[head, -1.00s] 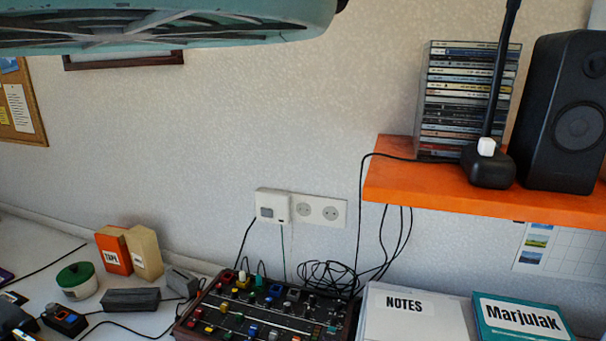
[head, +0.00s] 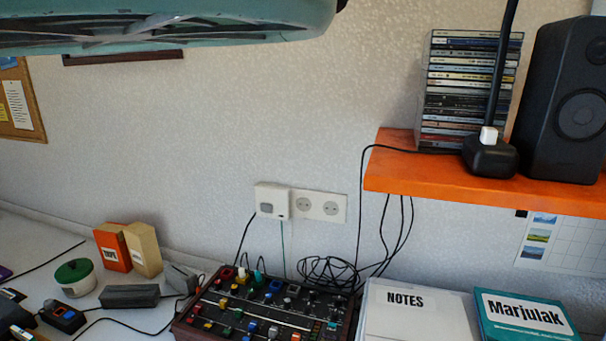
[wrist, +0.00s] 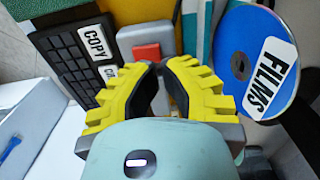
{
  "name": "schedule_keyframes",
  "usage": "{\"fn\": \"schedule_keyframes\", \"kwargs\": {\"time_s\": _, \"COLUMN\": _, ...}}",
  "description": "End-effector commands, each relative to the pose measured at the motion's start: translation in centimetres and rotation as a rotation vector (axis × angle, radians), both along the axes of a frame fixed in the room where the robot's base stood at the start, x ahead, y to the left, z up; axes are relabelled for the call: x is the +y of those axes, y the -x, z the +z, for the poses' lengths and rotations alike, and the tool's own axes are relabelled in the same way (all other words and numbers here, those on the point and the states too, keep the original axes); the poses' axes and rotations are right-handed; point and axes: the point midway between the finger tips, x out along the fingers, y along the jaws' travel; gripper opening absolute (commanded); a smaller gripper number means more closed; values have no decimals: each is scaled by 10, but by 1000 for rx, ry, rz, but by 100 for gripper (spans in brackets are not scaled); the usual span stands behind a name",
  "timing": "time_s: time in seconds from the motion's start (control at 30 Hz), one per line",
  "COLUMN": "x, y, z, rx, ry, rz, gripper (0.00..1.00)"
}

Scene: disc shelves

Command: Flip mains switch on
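A white box with a grey square patch (head: 271,200) is on the wall, at the left end of a double socket plate (head: 319,206). A small black unit with a blue button (head: 64,316) lies on the desk at lower left. I cannot tell for sure which of these is the mains switch. My gripper (wrist: 159,67) shows in the wrist view with yellow ridged fingers. Its tips come nearly together with nothing visible held. Behind the tips is a grey block with a red part (wrist: 147,52). My gripper's fingers do not show in the head view.
In the wrist view, a blue disc labelled FILMS (wrist: 258,62) and a dark keypad-like item labelled COPY (wrist: 82,55) flank the fingers. In the head view are a mixer (head: 255,308), an orange shelf (head: 430,173), a white NOTES box (head: 415,325) and loose cables (head: 328,270).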

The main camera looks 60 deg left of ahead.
Motion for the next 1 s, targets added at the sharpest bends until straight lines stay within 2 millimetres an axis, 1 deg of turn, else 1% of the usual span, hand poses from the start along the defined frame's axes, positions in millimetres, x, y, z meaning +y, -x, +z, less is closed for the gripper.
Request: {"fn": "schedule_keyframes", "kwargs": {"time_s": 1.0, "x": 0, "y": 0, "z": -20, "rx": 0, "ry": 0, "rz": 0, "gripper": 0}}
